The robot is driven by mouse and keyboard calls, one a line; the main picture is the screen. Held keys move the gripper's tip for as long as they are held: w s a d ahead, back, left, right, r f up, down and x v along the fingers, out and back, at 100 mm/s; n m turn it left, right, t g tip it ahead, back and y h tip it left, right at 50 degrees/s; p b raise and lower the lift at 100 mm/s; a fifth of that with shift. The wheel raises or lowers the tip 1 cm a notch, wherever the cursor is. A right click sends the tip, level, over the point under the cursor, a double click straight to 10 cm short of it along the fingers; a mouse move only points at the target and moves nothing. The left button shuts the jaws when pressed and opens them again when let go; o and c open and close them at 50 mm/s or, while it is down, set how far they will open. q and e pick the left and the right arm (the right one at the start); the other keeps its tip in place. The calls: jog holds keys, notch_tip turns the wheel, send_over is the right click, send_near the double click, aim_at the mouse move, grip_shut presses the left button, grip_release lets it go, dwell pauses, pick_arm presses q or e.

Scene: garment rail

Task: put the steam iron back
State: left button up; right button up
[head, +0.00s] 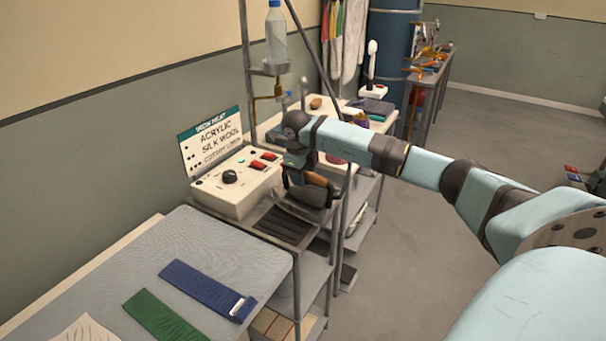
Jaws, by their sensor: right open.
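The steam iron (316,179) is partly hidden by my right gripper; a brown handle and a dark body show. It is at the right end of a metal stand with a dark ribbed rest (278,225). My right gripper (309,188) points down over the iron with its jaws open, close around the handle. I cannot tell whether the fingers touch it or whether the iron's sole lies flat on the rest. My left gripper is not in view.
A water bottle (276,38) stands on a bracket above. An ironing table (190,240) with blue and green strips is in front.

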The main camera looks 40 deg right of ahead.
aim_at(299, 198)
jog(key=v, duration=1.1)
jog(key=shift+r, duration=0.3)
jog(key=shift+a, duration=0.1)
